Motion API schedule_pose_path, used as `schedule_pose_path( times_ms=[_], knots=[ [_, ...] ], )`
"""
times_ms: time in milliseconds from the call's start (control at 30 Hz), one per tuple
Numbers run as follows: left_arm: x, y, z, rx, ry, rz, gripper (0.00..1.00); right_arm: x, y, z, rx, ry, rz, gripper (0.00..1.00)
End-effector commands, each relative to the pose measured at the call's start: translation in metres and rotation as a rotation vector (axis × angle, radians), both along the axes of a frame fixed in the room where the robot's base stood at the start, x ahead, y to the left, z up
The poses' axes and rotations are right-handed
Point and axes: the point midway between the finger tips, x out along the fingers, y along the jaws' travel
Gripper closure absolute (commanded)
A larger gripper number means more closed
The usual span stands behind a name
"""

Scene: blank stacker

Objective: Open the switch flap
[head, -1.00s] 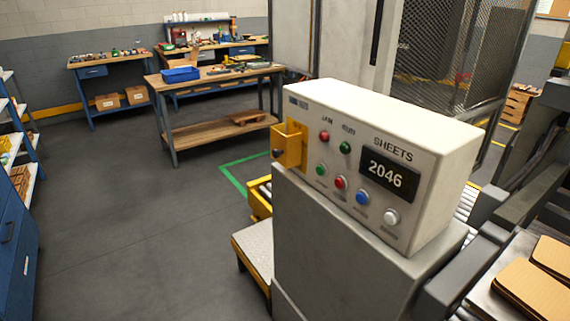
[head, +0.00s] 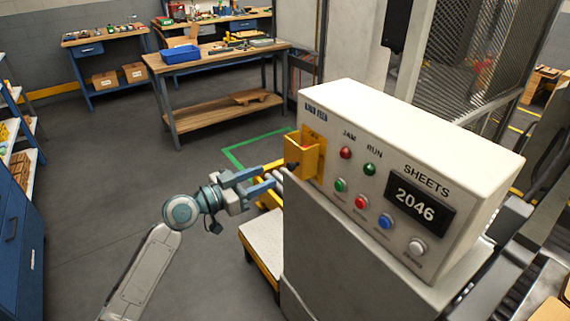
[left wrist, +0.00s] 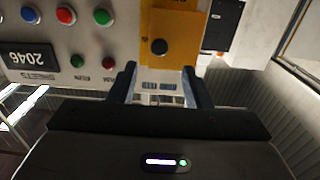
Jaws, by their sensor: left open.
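The yellow switch flap (head: 303,157) sits at the left end of the cream control box's front panel (head: 345,210). It sticks out from the panel, and a dark round knob (head: 292,166) shows low on it. My left gripper (head: 266,179) is open and empty, just left of and below the flap, apart from it in the head view. In the left wrist view, which is upside down, the yellow flap (left wrist: 178,38) and black knob (left wrist: 158,46) appear just beyond the two fingertips (left wrist: 160,72). My right gripper is not in view.
The panel has red and green lamps, several coloured buttons (head: 361,202) and a display (head: 418,207) reading 2046. A grey pedestal (head: 330,260) stands under the box. A workbench (head: 215,62) stands behind. Open floor (head: 100,190) lies to the left.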

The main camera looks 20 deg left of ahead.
Motion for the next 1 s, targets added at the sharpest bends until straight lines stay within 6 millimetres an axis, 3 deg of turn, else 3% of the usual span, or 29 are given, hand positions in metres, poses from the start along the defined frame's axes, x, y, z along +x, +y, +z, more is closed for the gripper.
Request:
schedule_pose_path(
  times_ms=[433, 900, 1000],
  knots=[
    [0.051, -0.039, 0.002, -0.003, 0.002, 0.001, 0.56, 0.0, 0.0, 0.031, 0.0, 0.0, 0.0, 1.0],
    [0.06, -0.047, -0.001, 0.0, 0.001, 0.001, 0.56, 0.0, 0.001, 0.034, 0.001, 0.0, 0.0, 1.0],
    [0.06, -0.047, -0.001, 0.0, 0.001, 0.001, 0.76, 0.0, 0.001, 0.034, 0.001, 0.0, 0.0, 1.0]
  ],
)
